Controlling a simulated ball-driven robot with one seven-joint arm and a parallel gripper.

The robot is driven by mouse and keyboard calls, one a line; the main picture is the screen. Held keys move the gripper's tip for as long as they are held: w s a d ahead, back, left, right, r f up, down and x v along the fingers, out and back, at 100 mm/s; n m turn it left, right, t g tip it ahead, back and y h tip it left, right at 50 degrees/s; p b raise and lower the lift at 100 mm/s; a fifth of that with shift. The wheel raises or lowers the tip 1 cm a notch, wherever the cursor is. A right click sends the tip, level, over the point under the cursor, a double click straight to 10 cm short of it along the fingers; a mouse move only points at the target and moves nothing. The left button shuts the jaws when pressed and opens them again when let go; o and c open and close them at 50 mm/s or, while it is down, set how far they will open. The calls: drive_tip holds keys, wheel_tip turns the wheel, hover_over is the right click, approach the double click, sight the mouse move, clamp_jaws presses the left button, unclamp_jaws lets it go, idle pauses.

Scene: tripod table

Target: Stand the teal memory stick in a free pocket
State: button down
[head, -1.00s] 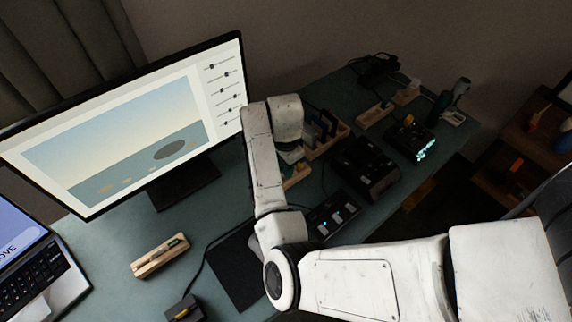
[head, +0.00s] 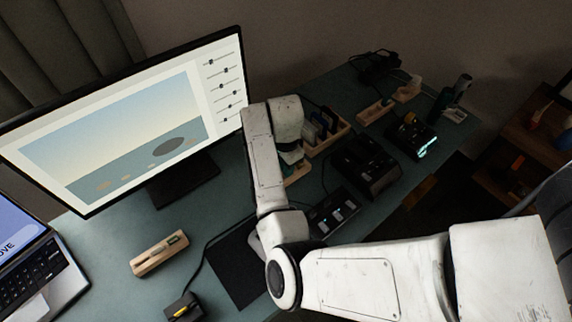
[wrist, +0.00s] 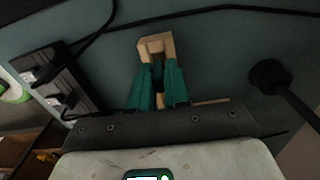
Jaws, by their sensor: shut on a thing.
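In the wrist view my gripper (wrist: 160,80) has its two teal fingers close together, shut on a small dark piece (wrist: 158,72). I take it for the teal memory stick; its colour is hard to tell between the fingers. Just beyond the fingertips is a pale wooden holder (wrist: 155,40) with a recess. I cannot tell whether the stick touches it. In the head view my gripper is mostly hidden behind my own forearm, beside a wooden edge (head: 298,175). A wooden tray (head: 338,137) with several dark upright cards stands just behind it.
A monitor (head: 120,125) stands left of my arm. Black devices (head: 366,165) lie to its right. A wooden block (head: 160,254) with a slot lies at the front left.

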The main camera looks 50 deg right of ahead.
drive_tip(key=shift+f+b, duration=0.3)
drive_tip(key=shift+f, duration=0.4)
drive_tip(key=c, duration=1)
unclamp_jaws()
drive_tip(key=shift+r, duration=0.1)
wheel_tip(320, 180, up, 11)
drive_tip(key=shift+f, duration=0.15)
